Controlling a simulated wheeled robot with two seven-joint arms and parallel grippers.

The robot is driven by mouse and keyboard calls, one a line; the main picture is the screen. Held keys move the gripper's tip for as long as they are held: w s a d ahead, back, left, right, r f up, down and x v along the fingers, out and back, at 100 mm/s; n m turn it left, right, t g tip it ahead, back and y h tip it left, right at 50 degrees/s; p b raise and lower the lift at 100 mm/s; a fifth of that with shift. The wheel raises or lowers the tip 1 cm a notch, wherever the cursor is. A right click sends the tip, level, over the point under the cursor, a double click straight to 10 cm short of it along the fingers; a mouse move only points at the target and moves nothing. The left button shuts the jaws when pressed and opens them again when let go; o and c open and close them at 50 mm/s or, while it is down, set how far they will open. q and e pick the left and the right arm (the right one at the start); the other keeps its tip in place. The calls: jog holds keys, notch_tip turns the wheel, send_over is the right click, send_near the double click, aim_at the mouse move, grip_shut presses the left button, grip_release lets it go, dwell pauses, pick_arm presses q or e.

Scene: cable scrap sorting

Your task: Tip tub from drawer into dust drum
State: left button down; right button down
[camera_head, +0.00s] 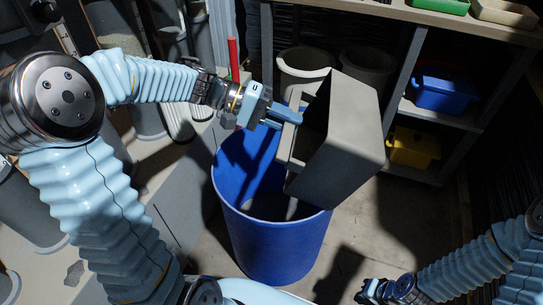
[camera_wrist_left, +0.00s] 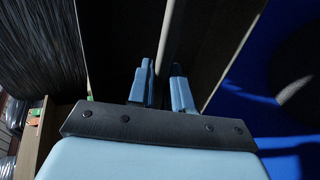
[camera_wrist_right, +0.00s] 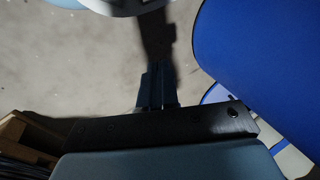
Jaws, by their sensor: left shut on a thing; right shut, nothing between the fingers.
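The grey tub (camera_head: 345,130) is tilted steeply on its side over the blue dust drum (camera_head: 270,245), with its open side facing left and down. My left gripper (camera_head: 292,118) is shut on the tub's near wall or edge at its left side. In the left wrist view the fingers (camera_wrist_left: 162,88) straddle a thin grey wall of the tub (camera_wrist_left: 215,45), with the blue drum (camera_wrist_left: 285,70) to the right. Dark material shows low inside the drum. My right gripper (camera_wrist_right: 157,92) is shut and empty above the floor, beside the drum (camera_wrist_right: 265,60).
A shelf unit behind the drum holds a blue bin (camera_head: 445,92) and a yellow bin (camera_head: 412,148), with a green tray (camera_head: 440,5) on top. Grey round bins (camera_head: 303,68) stand behind the tub. The floor right of the drum is clear.

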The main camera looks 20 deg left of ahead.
aim_at(333, 97)
pick_arm(q)
jog(key=shift+r, duration=0.1)
jog(key=d+r+y+p, duration=0.3)
jog(key=r+p, duration=0.4)
jog(key=p, duration=0.2)
jog(key=shift+w+d+r+g+y, duration=0.2)
jog(key=shift+w+d+g+y, duration=0.05)
jog(key=shift+w+g+y, duration=0.15)
jog(key=shift+w+d+r+g+y, duration=0.2)
jog(key=shift+d+r+y, duration=0.55)
jog(key=shift+y, duration=0.05)
jog(key=shift+w+d+r+g+y, duration=0.15)
jog(key=shift+d+r+g+y, duration=0.05)
jog(key=shift+d+r+y, duration=0.6)
